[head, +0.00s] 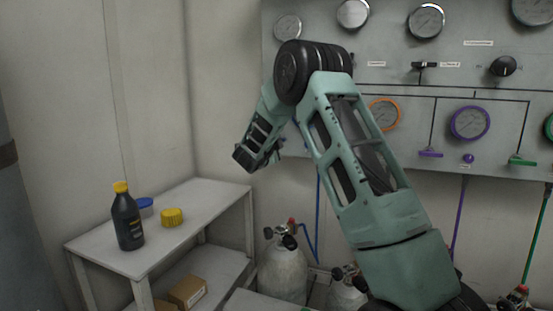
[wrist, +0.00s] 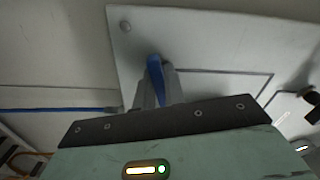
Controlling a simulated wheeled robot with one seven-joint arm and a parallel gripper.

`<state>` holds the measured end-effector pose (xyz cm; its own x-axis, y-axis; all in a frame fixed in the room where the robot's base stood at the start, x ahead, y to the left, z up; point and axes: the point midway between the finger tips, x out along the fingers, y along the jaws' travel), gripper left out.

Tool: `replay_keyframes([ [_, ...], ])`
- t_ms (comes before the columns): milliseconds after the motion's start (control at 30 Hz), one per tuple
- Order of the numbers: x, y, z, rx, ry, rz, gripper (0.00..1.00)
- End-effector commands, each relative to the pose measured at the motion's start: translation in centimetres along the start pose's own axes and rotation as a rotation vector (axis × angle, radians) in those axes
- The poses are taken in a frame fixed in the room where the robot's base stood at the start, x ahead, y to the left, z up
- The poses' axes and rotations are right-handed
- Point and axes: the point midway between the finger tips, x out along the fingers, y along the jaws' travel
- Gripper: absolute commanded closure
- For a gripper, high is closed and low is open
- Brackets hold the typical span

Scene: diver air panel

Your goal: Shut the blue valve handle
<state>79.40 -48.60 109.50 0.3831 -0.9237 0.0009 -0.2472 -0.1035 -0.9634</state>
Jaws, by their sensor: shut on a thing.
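The blue valve handle (wrist: 155,78) shows in the wrist view near the lower corner of the grey panel (wrist: 200,45). My gripper (wrist: 157,88) is shut on it, with one finger on each side of the blue handle. In the head view my arm hides the handle, and my gripper's fingers are mostly hidden behind my wrist at the panel's left edge. A blue hose (wrist: 50,109) runs to the left in the wrist view, and it also hangs below the panel in the head view (head: 318,215).
Purple (head: 430,154) and green (head: 522,162) handles sit farther right on the panel. Gas cylinders (head: 282,272) stand below the panel.

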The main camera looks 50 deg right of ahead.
Motion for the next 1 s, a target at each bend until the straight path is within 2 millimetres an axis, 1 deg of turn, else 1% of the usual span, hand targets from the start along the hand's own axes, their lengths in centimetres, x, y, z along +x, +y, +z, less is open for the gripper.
replay_keyframes([
  [33,-0.04,0.85,0.18,0.038,0.001,0.000,1.00],
  [200,-0.04,0.69,0.14,0.149,0.001,0.002,1.00],
  [400,-0.04,0.48,0.10,0.236,0.000,0.004,1.00],
  [633,-0.04,0.30,0.05,0.280,0.001,0.005,1.00],
  [1000,-0.03,0.24,0.02,0.287,0.001,0.006,1.00],
])
